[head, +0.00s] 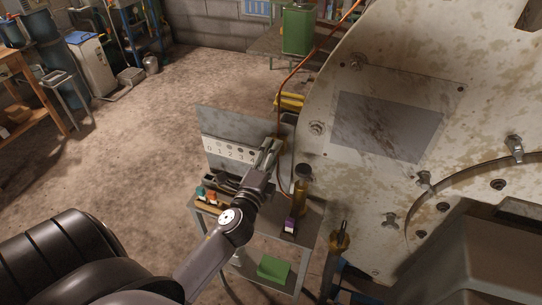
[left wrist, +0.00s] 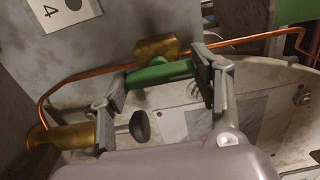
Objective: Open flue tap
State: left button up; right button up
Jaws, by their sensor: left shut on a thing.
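A tap with a brass body (left wrist: 155,47) and a green handle (left wrist: 160,74) sits on a thin copper pipe (left wrist: 245,45) in the left wrist view. My left gripper (left wrist: 160,82) is shut on the green handle, with one finger at each end of it. In the head view my left gripper (head: 268,155) is in front of the numbered plate and hides most of the tap. A second brass fitting (left wrist: 62,136) and a dark oval knob (left wrist: 140,126) show below the handle. I cannot read any label naming the tap. My right gripper is not in view.
A grey upright plate (head: 215,122) with a numbered strip (head: 229,151) stands on a small metal table (head: 262,224). A large stained pale panel (head: 390,60) closes off the right side. The floor (head: 120,140) to the left is open.

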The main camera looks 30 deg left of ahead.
pick_arm(q)
jog(key=shift+m, duration=0.3)
jog(key=o, duration=1.2)
jog(key=shift+c, duration=0.2)
jog(key=v, duration=0.7)
jog(key=shift+s, duration=0.25)
